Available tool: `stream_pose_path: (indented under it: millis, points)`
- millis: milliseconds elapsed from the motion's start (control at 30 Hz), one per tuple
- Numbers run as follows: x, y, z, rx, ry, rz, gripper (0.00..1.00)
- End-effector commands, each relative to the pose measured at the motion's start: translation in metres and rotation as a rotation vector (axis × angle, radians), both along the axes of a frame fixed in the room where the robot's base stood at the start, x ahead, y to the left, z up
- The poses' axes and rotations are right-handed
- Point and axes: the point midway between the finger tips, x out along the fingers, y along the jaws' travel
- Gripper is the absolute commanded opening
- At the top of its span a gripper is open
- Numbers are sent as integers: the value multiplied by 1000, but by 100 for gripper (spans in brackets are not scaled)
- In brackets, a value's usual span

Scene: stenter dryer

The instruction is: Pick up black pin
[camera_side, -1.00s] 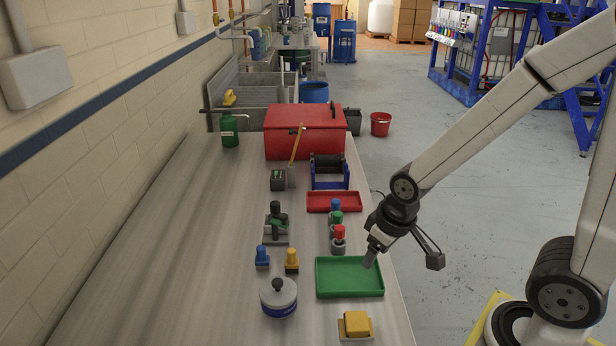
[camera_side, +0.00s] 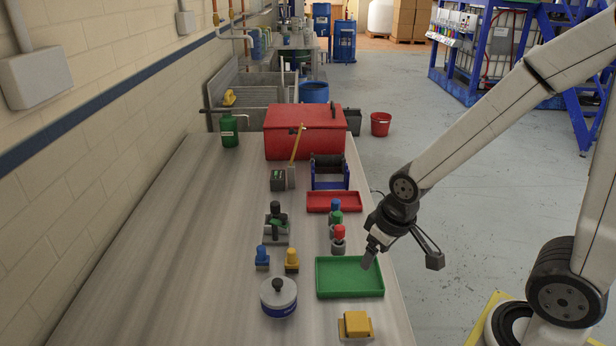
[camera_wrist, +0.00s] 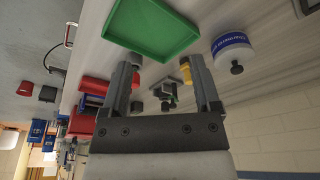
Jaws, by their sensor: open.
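The black pin (camera_side: 275,208) stands upright in a grey holder (camera_side: 271,239) with a green part on it, left of the middle of the bench. My gripper (camera_side: 402,258) is open and empty above the bench's right edge, beside the green tray and well to the right of the black pin. In the wrist view, the open fingers (camera_wrist: 160,68) have nothing between their tips. The grey holder with green on it shows beyond them (camera_wrist: 170,89), but the black pin is too small there to tell apart clearly.
A green tray (camera_side: 350,293) lies near my gripper. A lidded white-and-blue pot (camera_side: 279,300) is in front. A red tray (camera_side: 334,208) and red box (camera_side: 300,145) are farther back.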

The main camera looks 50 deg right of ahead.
Motion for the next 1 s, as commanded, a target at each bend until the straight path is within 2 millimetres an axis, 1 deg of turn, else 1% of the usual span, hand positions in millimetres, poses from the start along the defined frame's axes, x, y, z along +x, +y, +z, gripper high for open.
stream_pose_path:
  millis: [267,367,467,567,667,1000]
  points:
    - [1,0,0,0,-2,0,79]
    - [8,0,1,1,-9,0,79]
    - [22,-1,2,2,-23,-1,79]
    - [44,-1,4,4,-47,-1,79]
    - [74,-3,6,6,-80,0,79]
    - [191,-12,5,7,-218,0,79]
